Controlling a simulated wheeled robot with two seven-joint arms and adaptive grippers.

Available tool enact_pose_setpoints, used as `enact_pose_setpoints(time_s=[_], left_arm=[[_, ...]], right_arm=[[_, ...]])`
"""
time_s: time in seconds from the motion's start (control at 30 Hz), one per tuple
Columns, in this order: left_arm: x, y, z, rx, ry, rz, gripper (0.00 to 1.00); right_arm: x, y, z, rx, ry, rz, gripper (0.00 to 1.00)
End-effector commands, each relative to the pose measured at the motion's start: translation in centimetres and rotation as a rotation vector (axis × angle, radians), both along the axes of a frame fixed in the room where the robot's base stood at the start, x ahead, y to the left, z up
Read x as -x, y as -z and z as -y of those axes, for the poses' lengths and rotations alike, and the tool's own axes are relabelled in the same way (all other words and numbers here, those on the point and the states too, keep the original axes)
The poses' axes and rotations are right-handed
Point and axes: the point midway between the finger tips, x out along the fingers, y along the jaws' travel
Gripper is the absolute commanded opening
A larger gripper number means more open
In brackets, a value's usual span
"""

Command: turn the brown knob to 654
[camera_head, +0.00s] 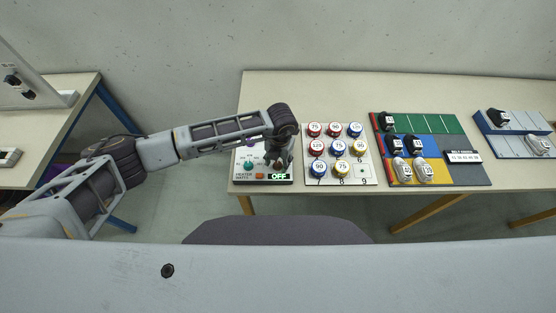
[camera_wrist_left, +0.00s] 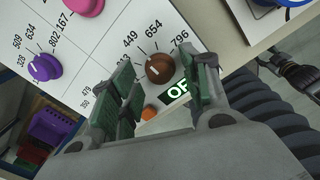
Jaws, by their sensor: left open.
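The brown knob (camera_wrist_left: 160,68) sits on a white dial panel (camera_wrist_left: 60,25) in the left wrist view, with 449, 654 and 796 printed around it. A pale mark on the knob appears to face the left side, toward 449; its exact setting is hard to tell. My left gripper (camera_wrist_left: 165,75) is open, with one finger on each side of the knob; I cannot tell whether they touch it. In the head view the left gripper (camera_head: 279,155) hangs over the panel's right part and largely hides the knob.
The panel has a purple knob (camera_wrist_left: 45,67), a pink knob (camera_wrist_left: 85,5), a teal knob (camera_head: 248,166), an orange button (camera_head: 260,176) and a display reading OFF (camera_head: 279,177). To the right stand a board of numbered round pieces (camera_head: 372,175) and a coloured shoe board (camera_head: 470,171).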

Motion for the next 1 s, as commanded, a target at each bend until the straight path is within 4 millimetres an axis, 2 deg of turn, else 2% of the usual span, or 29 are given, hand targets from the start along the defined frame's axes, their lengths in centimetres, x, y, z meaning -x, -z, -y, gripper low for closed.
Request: enact_pose_setpoints(time_s=[0.33,0.7,1.0], left_arm=[[0.01,0.21,0.0,0.0,0.001,0.0,0.45],[0.0,0.19,-0.01,0.0,0.001,0.0,0.0],[-0.01,0.24,-0.02,0.0,0.019,0.0,0.0]], right_arm=[[-0.01,-0.01,0.03,0.0,0.0,0.0,0.47],[-0.02,-0.01,-0.06,0.0,0.0,0.0,0.47],[-0.03,0.29,-0.37,-0.004,0.002,0.0,0.47]])
